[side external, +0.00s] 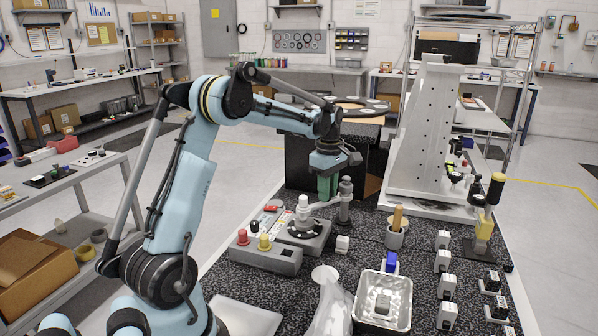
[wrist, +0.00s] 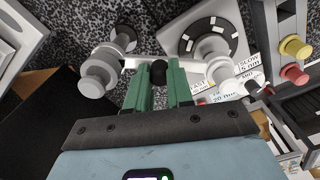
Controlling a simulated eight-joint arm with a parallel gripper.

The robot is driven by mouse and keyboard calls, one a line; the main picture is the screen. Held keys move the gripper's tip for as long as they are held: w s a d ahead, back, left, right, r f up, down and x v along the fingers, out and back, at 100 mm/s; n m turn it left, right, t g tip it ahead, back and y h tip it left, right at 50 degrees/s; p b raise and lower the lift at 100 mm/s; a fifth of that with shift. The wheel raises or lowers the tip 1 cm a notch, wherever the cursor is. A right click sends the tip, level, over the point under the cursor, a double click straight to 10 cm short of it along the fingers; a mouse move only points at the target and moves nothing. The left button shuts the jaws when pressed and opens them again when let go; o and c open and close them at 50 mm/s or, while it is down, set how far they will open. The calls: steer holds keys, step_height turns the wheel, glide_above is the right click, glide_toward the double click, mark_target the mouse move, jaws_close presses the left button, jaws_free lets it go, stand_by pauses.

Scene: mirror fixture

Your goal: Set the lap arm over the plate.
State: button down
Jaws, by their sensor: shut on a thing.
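The lap arm (side external: 325,203) is a pale bar running from a grey upright post (side external: 345,205) to a white cylindrical head (side external: 303,207). In the side view the head appears above the dark round plate (side external: 303,232) on the grey lapping machine. In the wrist view the lap arm (wrist: 192,64) crosses the picture, and its head (wrist: 217,70) overlaps the near edge of the plate (wrist: 205,38), which has white marks. My gripper (side external: 327,195) points down between post and head. Its green fingers (wrist: 158,82) are shut on the arm's black knob (wrist: 158,70). The head's exact height above the plate is unclear.
A control box (side external: 264,257) with red and yellow knobs stands in front of the machine. A tall grey angle plate (side external: 425,140) stands behind.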

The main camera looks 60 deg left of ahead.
steer(key=shift+d, duration=0.15)
stand_by(0.4)
steer(key=c, duration=1)
jaws_free()
step_height(320, 180, up, 12)
steer(key=shift+r, duration=0.1)
